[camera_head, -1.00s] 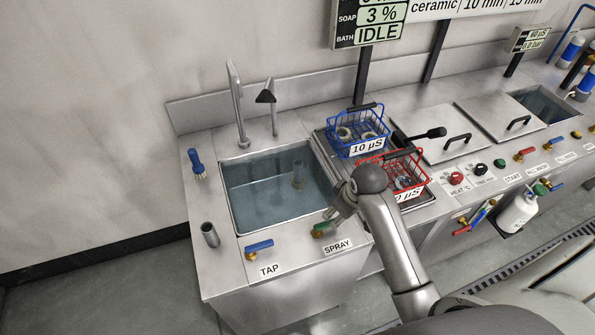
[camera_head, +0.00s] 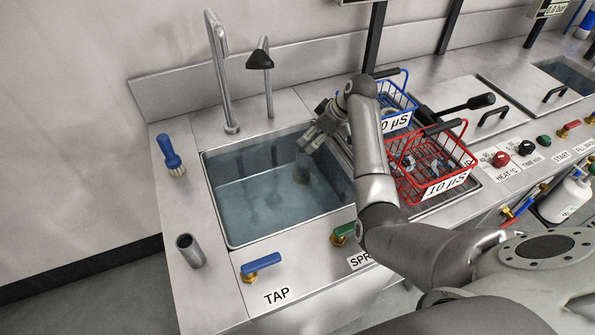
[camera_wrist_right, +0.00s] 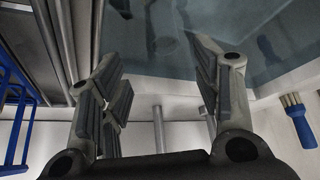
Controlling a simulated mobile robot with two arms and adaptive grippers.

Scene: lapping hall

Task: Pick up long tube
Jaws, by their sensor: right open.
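A short grey upright tube (camera_head: 302,172) stands in the water of the sink (camera_head: 222,222), toward its right side. Its lower part is blurred by the water, and its top is close to my gripper. A hollow metal tube (camera_head: 190,250) stands upright on the counter left of the sink. I cannot tell which one is the long tube. My right gripper (camera_head: 308,142) is over the right part of the sink, just above the standing tube. In the wrist view its fingers (camera_wrist_right: 155,65) are apart with nothing between them. My left gripper is not in view.
A blue basket (camera_head: 402,107) and a red basket (camera_head: 412,187) stand right of the sink. A tall tap (camera_head: 222,75) and a black-headed spray (camera_head: 261,60) rise behind it. A blue-handled brush (camera_head: 168,152) lies at left. Blue (camera_head: 262,263) and green (camera_head: 345,231) valve handles are in front.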

